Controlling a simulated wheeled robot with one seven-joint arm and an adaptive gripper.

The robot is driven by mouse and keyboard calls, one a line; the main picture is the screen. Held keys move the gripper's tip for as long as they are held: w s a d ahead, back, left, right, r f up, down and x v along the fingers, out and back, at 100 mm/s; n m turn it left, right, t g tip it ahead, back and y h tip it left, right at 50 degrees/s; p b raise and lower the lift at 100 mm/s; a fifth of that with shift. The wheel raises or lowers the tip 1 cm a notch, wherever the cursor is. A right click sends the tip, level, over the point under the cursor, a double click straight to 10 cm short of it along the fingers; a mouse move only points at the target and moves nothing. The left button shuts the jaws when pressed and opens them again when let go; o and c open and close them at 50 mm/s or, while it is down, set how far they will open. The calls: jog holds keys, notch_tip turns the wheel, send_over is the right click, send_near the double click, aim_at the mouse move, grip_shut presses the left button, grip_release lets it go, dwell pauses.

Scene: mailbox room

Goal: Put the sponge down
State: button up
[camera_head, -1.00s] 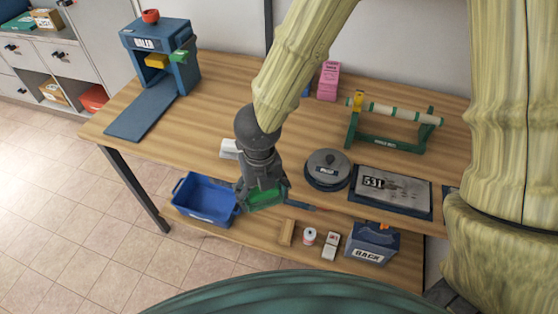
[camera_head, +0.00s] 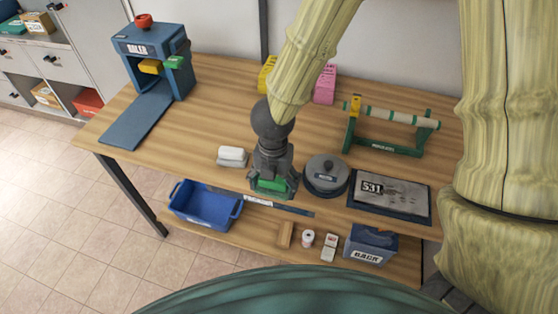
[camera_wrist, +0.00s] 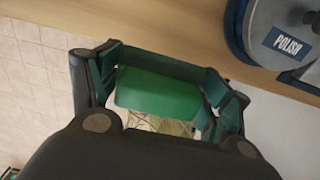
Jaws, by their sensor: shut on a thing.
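My gripper (camera_head: 272,190) is shut on a green block, which looks like the sponge (camera_head: 270,184). The wrist view shows the sponge (camera_wrist: 158,94) between the two dark green fingers of my gripper (camera_wrist: 160,95). In the head view they appear at the front edge of the wooden table (camera_head: 215,118), between a white object and a round grey tin. Whether the sponge touches the tabletop I cannot tell. My gripper hides part of the sponge.
The white object (camera_head: 232,156) lies to the left, and the round grey tin (camera_head: 326,175) stands close on the right. A plate marked 531 (camera_head: 390,195) lies farther right. A blue bin (camera_head: 205,205) stands on the lower shelf. The table's left middle is clear.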

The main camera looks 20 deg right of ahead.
jog(key=w+d+p, duration=0.1)
jog(key=w, duration=0.1)
jog(key=w+d+p, duration=0.1)
jog(key=w, duration=0.2)
jog(key=w+d+f+p, duration=0.1)
jog(key=w+d, duration=0.1)
jog(key=w, duration=0.1)
jog(key=shift+w, duration=0.25)
jog(key=shift+f+p, duration=0.6)
jog(key=shift+f, duration=1.1)
jog(key=shift+f, duration=0.15)
jog(key=o, duration=1.3)
notch_tip(320, 180, up, 12)
jog(key=shift+r+b, duration=0.2)
jog(key=shift+b, duration=0.35)
